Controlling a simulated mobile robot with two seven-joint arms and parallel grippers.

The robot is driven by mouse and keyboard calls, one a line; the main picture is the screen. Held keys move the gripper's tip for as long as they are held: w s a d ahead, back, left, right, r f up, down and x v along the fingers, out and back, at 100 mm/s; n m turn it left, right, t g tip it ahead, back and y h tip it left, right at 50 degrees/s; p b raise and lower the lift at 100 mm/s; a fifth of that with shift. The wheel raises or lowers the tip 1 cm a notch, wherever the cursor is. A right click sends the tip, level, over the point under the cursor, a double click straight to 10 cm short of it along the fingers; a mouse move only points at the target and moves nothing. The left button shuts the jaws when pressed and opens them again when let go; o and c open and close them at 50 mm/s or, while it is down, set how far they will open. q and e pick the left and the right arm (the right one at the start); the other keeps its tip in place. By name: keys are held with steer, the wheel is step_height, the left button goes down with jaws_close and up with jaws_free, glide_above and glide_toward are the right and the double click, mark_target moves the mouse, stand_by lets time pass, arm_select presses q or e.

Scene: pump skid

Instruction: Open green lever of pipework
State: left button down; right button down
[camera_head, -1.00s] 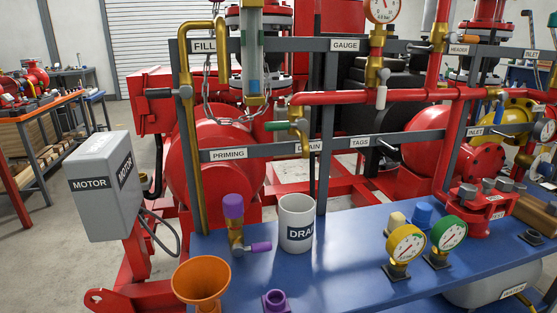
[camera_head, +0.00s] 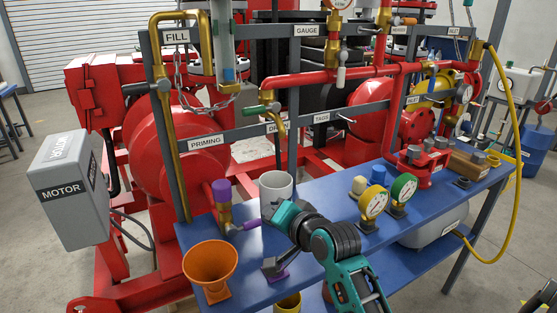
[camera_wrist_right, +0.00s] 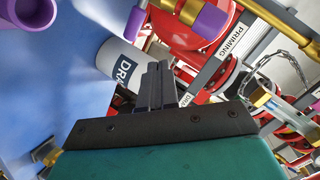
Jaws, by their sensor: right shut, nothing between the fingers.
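The green lever (camera_head: 256,110) sticks out to the left of a small brass valve (camera_head: 275,108). The valve's brass outlet pipe bends down above the white DRAIN cup (camera_head: 276,185). My right gripper (camera_head: 270,210) is over the blue bench, in front of the cup and below the lever, apart from the lever. Its fingers (camera_wrist_right: 156,85) are shut and empty in the right wrist view, with the cup (camera_wrist_right: 120,65) just behind them. I cannot make out the green lever in that view. My left gripper is not in view.
A brass fitting with a purple cap (camera_head: 221,190) and an orange funnel (camera_head: 210,262) stand left of my right gripper. Two gauges (camera_head: 374,203) stand to its right. Grey rails with a PRIMING label (camera_head: 206,143) and red pipes (camera_head: 340,75) cross behind the bench.

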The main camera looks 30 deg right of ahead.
mark_target(254, 111)
steer(key=w+d+r+m+t+h, duration=0.1)
steer(key=w+d+r+m+t, duration=0.2)
steer(key=r, duration=0.4)
steer(key=w+d+r+m+t, duration=0.1)
steer(key=w+d+r+m, duration=0.15)
steer(key=r+m, duration=0.3)
steer(key=shift+w+b, duration=1.4)
steer(key=shift+w, duration=4)
steer(key=shift+n, duration=0.25)
steer(key=shift+a+r+p, duration=0.2)
steer(key=shift+r+p, duration=0.2)
steer(key=shift+r, duration=0.9)
steer(key=shift+a+r+p, duration=0.2)
steer(key=shift+r+p, duration=0.2)
steer(key=shift+r, duration=0.9)
steer(key=shift+d+r+p, duration=0.2)
steer(key=shift+r+p, duration=0.45)
steer(key=shift+p, duration=0.15)
steer(key=shift+d+r, duration=0.1)
steer(key=shift+r, duration=0.1)
steer(key=shift+d+r, duration=0.9)
steer(key=shift+r, duration=0.15)
steer(key=shift+s+d+r, duration=0.1)
steer(key=shift+d+r, duration=0.15)
steer(key=shift+d, duration=0.3)
steer(key=shift+a+f, duration=0.1)
steer(key=shift+a, duration=0.6)
steer(key=s, duration=0.9)
steer(key=shift+a, duration=0.25)
